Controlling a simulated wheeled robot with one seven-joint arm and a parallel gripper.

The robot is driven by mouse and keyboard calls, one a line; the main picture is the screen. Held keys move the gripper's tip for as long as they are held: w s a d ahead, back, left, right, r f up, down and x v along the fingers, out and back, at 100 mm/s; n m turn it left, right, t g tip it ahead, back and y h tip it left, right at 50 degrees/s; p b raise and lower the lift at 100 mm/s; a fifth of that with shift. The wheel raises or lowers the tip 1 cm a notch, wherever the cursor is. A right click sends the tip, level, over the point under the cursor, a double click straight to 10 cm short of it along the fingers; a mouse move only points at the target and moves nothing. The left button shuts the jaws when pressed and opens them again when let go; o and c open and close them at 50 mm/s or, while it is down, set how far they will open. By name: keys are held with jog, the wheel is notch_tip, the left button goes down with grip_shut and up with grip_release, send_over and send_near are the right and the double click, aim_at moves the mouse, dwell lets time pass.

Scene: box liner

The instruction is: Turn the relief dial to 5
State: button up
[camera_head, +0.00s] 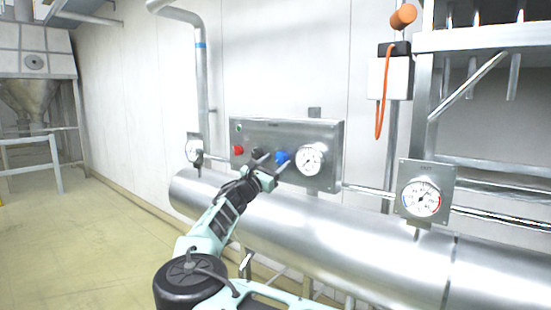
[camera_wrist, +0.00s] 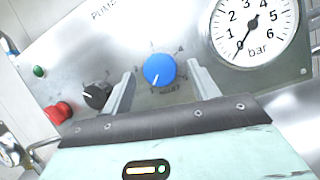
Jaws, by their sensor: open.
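A blue dial (camera_wrist: 159,70) with a white pointer line sits on a steel control panel (camera_head: 330,130); it also shows in the head view (camera_head: 282,157). Its pointer points down and slightly left in the wrist view. Small marks ring it, and a label below it is too blurred to read surely. My gripper (camera_wrist: 160,70) is open, with one finger to each side of the blue dial in the picture; it also shows in the head view (camera_head: 273,163). Gaps show between both fingers and the dial, and I see no contact.
Left of the blue dial are a black knob (camera_wrist: 97,95), a red button (camera_wrist: 58,112) and a green button (camera_wrist: 39,71). A bar gauge (camera_wrist: 253,30) is on the right, its needle near 0. A large steel pipe (camera_head: 330,225) runs below the panel.

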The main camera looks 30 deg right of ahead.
jog(key=shift+w+d, duration=0.1)
jog(key=shift+d, duration=0.1)
jog(key=shift+r, duration=0.1)
jog(key=c, duration=1)
jog(key=shift+m+b, duration=0.3)
jog(key=shift+b, duration=0.05)
